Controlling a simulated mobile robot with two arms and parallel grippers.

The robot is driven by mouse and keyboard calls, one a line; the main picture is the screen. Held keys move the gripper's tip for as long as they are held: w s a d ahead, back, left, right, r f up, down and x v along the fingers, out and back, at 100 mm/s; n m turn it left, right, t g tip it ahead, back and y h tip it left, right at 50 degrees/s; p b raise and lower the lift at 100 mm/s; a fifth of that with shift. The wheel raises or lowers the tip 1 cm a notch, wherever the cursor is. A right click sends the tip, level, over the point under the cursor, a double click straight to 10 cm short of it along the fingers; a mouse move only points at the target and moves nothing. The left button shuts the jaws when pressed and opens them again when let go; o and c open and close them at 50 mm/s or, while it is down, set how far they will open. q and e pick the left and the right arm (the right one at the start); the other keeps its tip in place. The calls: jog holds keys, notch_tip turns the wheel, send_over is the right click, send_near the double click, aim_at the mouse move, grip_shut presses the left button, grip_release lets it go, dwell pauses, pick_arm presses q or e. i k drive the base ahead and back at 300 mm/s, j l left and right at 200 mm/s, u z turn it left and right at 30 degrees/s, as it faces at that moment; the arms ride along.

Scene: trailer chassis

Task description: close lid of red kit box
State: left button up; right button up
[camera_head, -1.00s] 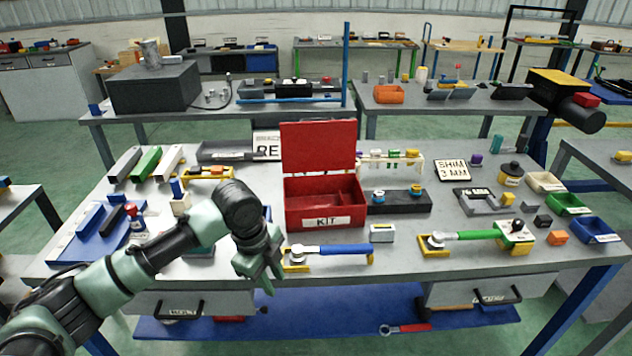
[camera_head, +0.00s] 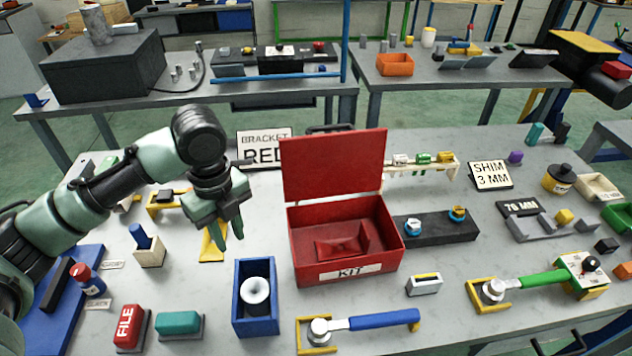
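The red kit box (camera_head: 316,275) stands on the grey workbench near the centre, with a "KIT" label on its front. Its red lid (camera_head: 334,165) is open and stands about upright at the back edge. Inside the box I see a red raised shape on the floor. My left gripper (camera_head: 229,238) is to the left of the box, above the bench, pointing down. Its fingers are apart and nothing shows between them. It does not touch the box or lid. My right gripper is not in view.
A blue bin (camera_head: 256,318) with a white round part stands front left of the box. A blue-handled tool (camera_head: 372,319) lies in front. A dark block (camera_head: 440,230) with two rings sits right of it. A "BRACKET RED" sign (camera_head: 264,147) stands behind left.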

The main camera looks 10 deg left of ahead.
aim_at(353, 161)
jog(key=i+j, duration=0.2)
jog(key=k+l, duration=0.95)
jog(key=k, duration=0.3)
